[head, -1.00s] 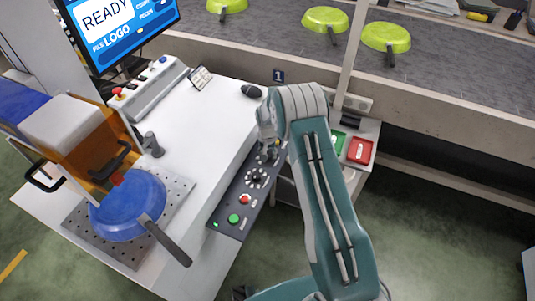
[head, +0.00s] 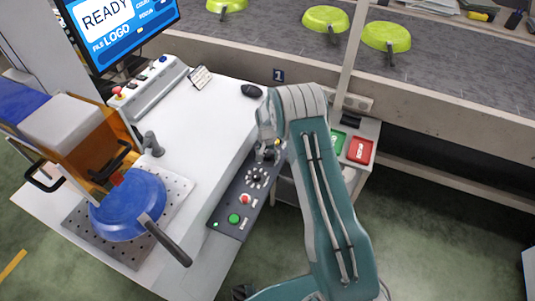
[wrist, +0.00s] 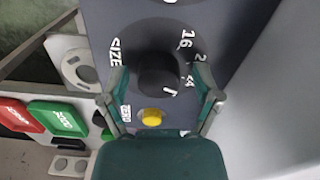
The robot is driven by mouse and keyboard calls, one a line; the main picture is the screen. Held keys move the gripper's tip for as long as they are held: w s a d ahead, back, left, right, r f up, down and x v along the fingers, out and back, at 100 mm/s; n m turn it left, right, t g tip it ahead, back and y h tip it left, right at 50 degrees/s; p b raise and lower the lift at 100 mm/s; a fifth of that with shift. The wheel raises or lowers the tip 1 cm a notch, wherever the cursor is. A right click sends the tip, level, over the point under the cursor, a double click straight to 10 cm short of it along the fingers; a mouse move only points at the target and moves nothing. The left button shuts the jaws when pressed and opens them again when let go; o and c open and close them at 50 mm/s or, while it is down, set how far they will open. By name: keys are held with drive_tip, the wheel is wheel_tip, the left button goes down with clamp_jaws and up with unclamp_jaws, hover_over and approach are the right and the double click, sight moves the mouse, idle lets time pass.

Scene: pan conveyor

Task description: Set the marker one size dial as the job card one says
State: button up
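The size dial (wrist: 157,72) is a round black knob on a dark panel in the wrist view. SIZE is printed to its left and numbers, 16 and others partly hidden, to its right. A white mark on it points to the lower right. My gripper (wrist: 160,80) is open, with one finger on each side of the knob and gaps visible. In the head view my gripper (head: 268,150) is over the far end of the control panel (head: 224,208) and largely hides the dial. The job card (head: 201,77) lies on the white table, too small to read.
A yellow ZERO button (wrist: 152,117) is just below the dial. The panel also has another dial (head: 257,176), a red button (head: 244,199) and a green button (head: 233,218). A blue pan (head: 128,207) sits on the perforated plate. Green and red trays (head: 360,150) are to the right.

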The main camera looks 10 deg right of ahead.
drive_tip(key=shift+w+r, duration=0.1)
drive_tip(key=shift+r, duration=0.1)
wheel_tip(320, 180, up, 12)
drive_tip(key=shift+f, duration=0.15)
idle(0.4)
idle(0.3)
wheel_tip(320, 180, up, 15)
drive_tip(key=n+t, duration=0.1)
drive_tip(key=t, duration=0.1)
hover_over(267, 154)
drive_tip(key=s, duration=0.6)
drive_tip(key=s+r+n, duration=0.1)
drive_tip(key=s+r, duration=0.7)
drive_tip(key=s+r+n+t, duration=0.1)
drive_tip(key=s+r+t, duration=0.1)
drive_tip(key=s, duration=0.9)
drive_tip(key=s+r+n+t, duration=0.1)
drive_tip(key=s+r+n, duration=0.1)
drive_tip(key=s, duration=0.9)
drive_tip(key=shift+s+d+r+t, duration=0.15)
drive_tip(key=shift+s+r+t, duration=0.2)
drive_tip(key=shift+r, duration=0.35)
